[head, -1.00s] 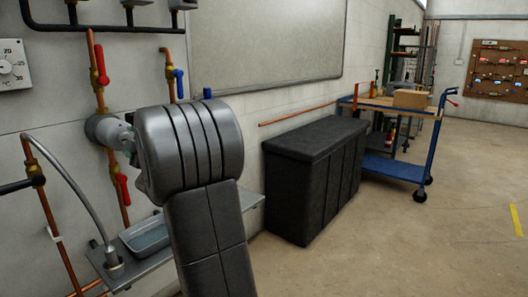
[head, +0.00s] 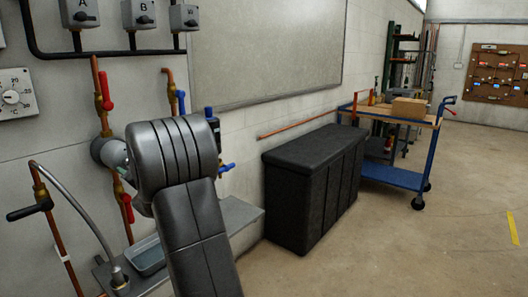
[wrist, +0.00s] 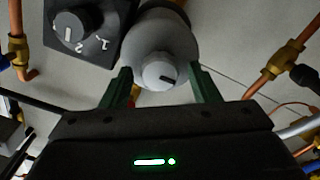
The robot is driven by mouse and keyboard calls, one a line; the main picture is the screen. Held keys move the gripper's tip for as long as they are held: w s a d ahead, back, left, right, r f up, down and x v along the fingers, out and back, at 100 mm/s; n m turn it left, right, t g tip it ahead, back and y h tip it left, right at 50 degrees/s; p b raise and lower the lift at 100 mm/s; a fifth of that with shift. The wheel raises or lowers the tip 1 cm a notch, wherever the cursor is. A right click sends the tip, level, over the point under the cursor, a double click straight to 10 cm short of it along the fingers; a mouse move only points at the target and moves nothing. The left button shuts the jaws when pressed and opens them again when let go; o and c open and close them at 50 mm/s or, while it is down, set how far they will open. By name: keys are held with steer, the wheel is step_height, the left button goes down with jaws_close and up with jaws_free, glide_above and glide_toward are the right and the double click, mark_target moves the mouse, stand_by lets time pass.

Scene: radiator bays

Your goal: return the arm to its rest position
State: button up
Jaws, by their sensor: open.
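My arm, grey and black, rises from the bottom of the head view and bends towards the wall pipes at left. It hides most of my gripper there. In the wrist view my gripper (wrist: 163,82) is open, with two green fingers apart. A pale round knob (wrist: 160,55) with a grey centre cap lies just beyond and between the fingertips. I cannot tell whether the fingers touch it. In the head view a pale round fitting (head: 107,150) shows on the wall beside my arm, partly hidden.
Copper pipes with red valve handles (head: 106,90) and a black lever (head: 30,209) crowd the left wall. A metal shelf (head: 236,214) holds a grey tray (head: 148,254). A black chest (head: 312,190) and blue trolley (head: 395,175) stand right. The right floor is clear.

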steer(key=shift+s+d+m+p, duration=0.3)
steer(key=shift+d+m+p, duration=0.1)
steer(key=shift+m+p, duration=0.75)
steer(key=shift+s+d+m+p, duration=0.25)
steer(key=shift+d+m+p, duration=0.15)
steer(key=shift+m+p, duration=0.7)
steer(key=shift+s+d+m+p, duration=0.35)
steer(key=shift+m+p, duration=0.4)
steer(key=shift+p, duration=0.7)
steer(key=shift+d, duration=0.15)
